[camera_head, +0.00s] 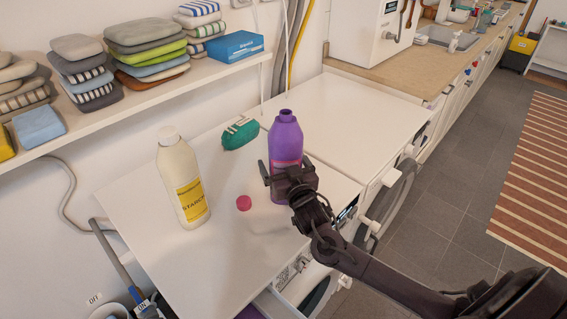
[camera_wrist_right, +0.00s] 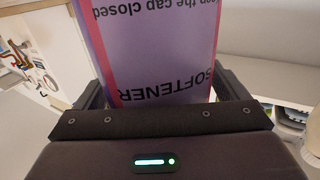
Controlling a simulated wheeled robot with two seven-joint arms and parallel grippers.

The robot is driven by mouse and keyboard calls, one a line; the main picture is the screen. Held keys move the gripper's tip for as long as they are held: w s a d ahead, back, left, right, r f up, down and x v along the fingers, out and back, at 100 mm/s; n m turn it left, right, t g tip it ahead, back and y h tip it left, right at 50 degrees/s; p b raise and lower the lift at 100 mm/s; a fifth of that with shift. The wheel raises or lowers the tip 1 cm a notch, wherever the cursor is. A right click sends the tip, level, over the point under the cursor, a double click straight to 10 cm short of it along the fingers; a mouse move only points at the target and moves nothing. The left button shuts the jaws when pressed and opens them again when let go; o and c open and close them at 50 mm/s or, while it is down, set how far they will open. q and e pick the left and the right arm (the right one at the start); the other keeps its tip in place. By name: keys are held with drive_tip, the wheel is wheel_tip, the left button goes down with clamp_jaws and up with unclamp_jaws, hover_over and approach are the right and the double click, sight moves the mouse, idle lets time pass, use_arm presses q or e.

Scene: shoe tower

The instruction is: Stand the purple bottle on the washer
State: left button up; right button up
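The purple bottle (camera_head: 286,138) is upright over the front washer's white top (camera_head: 235,250), at its right side. Its dark mouth is uncapped. My right gripper (camera_head: 288,172) is around its lower body from the front, one finger on each side, and looks shut on it. In the right wrist view the bottle (camera_wrist_right: 155,50) fills the space between the fingers, its softener label upside down. The gripper hides part of the bottle's base, so I cannot tell whether it touches the top. My left gripper is not in view.
A white starch bottle (camera_head: 183,180) stands on the left of the top. A pink cap (camera_head: 244,203) lies in front of the purple bottle, and a green item (camera_head: 240,132) lies behind. A shelf (camera_head: 150,98) with folded cloths runs along the wall. The front middle is clear.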

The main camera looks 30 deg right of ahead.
drive_tip(key=shift+o, duration=0.2)
drive_tip(key=shift+s, duration=0.25)
drive_tip(key=s+a+b, duration=0.1)
drive_tip(key=s, duration=1)
drive_tip(key=shift+s+a+b, duration=0.2)
drive_tip(key=shift+a+b, duration=0.1)
drive_tip(key=shift+b, duration=0.05)
